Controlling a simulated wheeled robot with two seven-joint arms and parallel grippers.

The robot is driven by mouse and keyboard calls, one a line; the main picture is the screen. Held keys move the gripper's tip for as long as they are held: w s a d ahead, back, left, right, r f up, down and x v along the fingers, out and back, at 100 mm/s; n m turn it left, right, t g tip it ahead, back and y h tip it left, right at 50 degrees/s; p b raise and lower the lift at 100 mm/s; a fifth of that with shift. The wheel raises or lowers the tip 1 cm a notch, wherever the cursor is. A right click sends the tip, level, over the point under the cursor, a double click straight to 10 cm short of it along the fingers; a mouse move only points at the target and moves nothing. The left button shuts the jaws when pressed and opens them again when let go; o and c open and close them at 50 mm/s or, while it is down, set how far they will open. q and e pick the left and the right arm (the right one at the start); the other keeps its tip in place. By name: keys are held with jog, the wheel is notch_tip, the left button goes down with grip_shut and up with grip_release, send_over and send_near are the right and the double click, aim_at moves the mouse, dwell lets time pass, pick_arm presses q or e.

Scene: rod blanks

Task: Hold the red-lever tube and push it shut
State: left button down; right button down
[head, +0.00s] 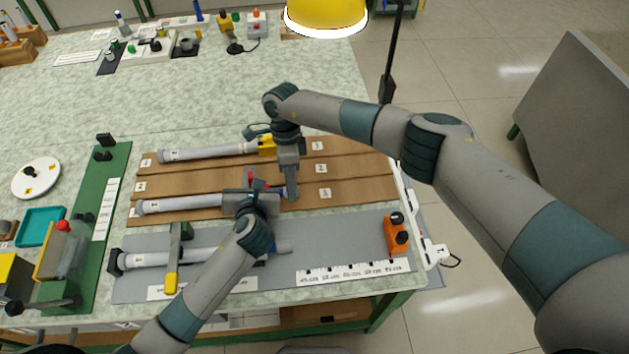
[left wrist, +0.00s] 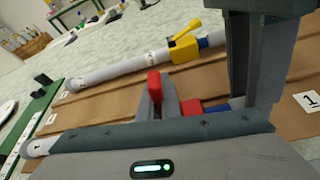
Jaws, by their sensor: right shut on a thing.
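My right gripper (head: 291,192) points down at the tube's right end and is shut on the blue rod (left wrist: 216,104), just right of the left gripper.
A yellow-lever tube (head: 208,153) lies in the groove behind. Another tube (head: 150,258) lies on the grey mat (head: 345,231) in front, under a yellow-handled clamp (head: 171,281). An orange block (head: 396,236) stands at the mat's right. A green strip (head: 114,165) lies left.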

jog(key=shift+s+a, duration=0.1)
jog(key=shift+a, duration=0.5)
jog(key=c, duration=1.8)
grip_release()
jog(key=shift+o, duration=0.2)
jog(key=shift+r, duration=0.15)
jog(key=v, duration=1.1)
jog(key=shift+r, duration=0.4)
